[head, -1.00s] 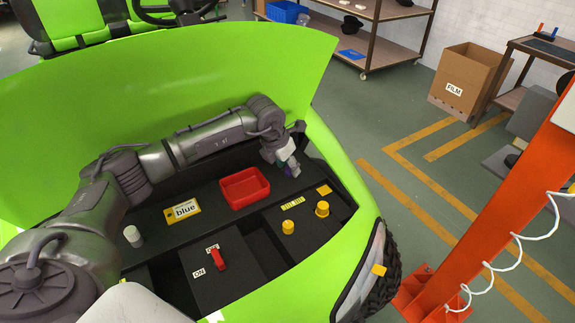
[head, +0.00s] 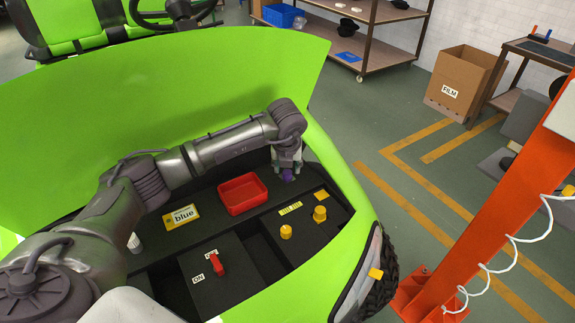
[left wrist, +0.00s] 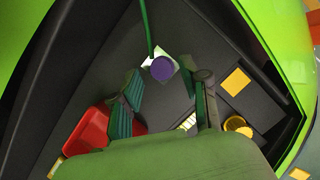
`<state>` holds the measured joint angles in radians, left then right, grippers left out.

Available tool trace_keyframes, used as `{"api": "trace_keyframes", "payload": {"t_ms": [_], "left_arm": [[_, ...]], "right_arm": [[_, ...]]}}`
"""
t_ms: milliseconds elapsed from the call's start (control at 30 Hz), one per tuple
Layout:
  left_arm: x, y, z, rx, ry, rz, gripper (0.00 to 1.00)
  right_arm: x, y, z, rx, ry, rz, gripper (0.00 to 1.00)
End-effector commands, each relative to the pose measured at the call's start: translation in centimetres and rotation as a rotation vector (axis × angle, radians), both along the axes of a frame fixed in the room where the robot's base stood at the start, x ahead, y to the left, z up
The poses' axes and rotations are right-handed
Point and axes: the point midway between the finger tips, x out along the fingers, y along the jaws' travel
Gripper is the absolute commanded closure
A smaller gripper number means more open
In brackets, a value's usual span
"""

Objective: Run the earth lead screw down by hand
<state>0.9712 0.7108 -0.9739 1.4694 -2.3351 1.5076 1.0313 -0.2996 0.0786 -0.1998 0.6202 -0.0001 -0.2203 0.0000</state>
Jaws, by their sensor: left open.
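The earth lead screw shows as a round purple head (left wrist: 161,68) on a pale plate in the left wrist view. The green earth lead (left wrist: 147,28) runs up from it. In the head view the purple head (head: 287,175) shows just below my left gripper (head: 286,163), which points down at the far right of the black bay. In the left wrist view my left gripper (left wrist: 163,105) is open, with nothing between its green-padded fingers. The head appears beyond the fingertips, apart from both pads. The screw's shank is hidden. My right gripper is not in view.
A red tray (head: 243,210) sits beside the gripper. Two yellow knobs (head: 320,214) (head: 286,232) stand nearer. The green body wall (head: 170,95) rises behind my arm.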

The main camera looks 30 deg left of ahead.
Motion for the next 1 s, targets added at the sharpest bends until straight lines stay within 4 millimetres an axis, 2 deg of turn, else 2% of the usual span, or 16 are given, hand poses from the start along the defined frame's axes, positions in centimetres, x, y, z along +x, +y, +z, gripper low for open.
{"api": "trace_keyframes", "payload": {"t_ms": [100, 200, 467, 733, 967, 1000], "left_arm": [[0.3, -0.6, 0.1, -0.002, 0.001, 0.320, 0.55], [0.3, -0.3, 0.1, -0.001, 0.000, 0.460, 0.55], [0.3, -0.3, -0.3, -0.002, 0.000, 0.453, 0.55], [0.3, -0.3, -2.4, -0.003, 0.001, 0.452, 0.55], [0.3, -0.3, -2.3, -0.003, 0.000, 0.452, 0.55], [0.3, -0.3, -2.3, -0.003, 0.000, 0.452, 0.60]], "right_arm": [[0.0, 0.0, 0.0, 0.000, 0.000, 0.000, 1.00], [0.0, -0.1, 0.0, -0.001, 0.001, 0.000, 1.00], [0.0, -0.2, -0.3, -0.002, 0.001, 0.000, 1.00], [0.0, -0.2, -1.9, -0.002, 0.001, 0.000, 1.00], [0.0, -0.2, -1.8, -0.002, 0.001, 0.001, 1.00], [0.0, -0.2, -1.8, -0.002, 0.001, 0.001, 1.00]]}}
